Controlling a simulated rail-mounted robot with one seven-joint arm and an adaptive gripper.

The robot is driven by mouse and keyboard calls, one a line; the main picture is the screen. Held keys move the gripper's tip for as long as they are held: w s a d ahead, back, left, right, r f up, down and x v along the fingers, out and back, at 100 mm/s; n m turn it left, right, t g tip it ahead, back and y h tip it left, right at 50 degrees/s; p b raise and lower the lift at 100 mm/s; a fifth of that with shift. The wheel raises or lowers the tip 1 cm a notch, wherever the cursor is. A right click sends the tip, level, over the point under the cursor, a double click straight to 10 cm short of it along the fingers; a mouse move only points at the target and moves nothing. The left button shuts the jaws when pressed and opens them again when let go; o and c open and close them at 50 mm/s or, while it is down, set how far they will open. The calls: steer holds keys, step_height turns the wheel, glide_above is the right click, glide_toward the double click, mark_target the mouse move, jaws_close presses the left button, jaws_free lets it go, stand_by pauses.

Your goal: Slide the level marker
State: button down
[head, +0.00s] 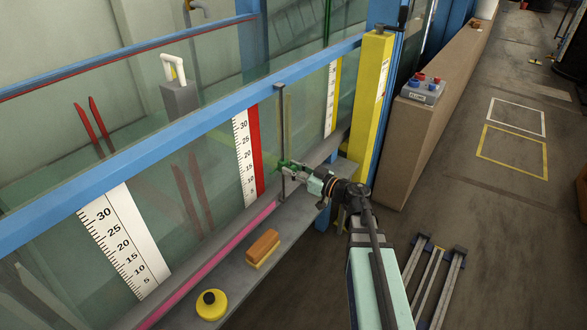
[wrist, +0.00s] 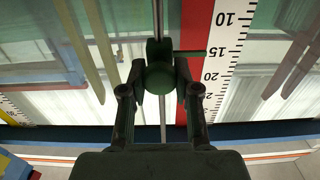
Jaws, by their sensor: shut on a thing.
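The level marker is a green slider with a round knob on a thin vertical rod (head: 282,120). In the wrist view the knob (wrist: 160,80) sits between the two fingers of my gripper (wrist: 160,88), which is shut on it. In the head view my gripper (head: 287,167) hides most of the marker beside the red-edged scale (head: 245,150).
A grey ledge (head: 225,265) below the glass bears a brown-topped brush (head: 264,248) and a yellow round object (head: 211,305). A yellow post (head: 371,95) stands behind my gripper. A control box (head: 423,90) rests on a brown bench. The floor at right is mostly clear.

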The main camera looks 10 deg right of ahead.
mark_target(293, 167)
step_height(293, 167, up, 10)
steer(key=p, duration=1.1)
steer(key=shift+f, duration=0.25)
steer(key=c, duration=0.8)
jaws_free()
steer(key=shift+c, duration=0.2)
steer(key=v, duration=1.2)
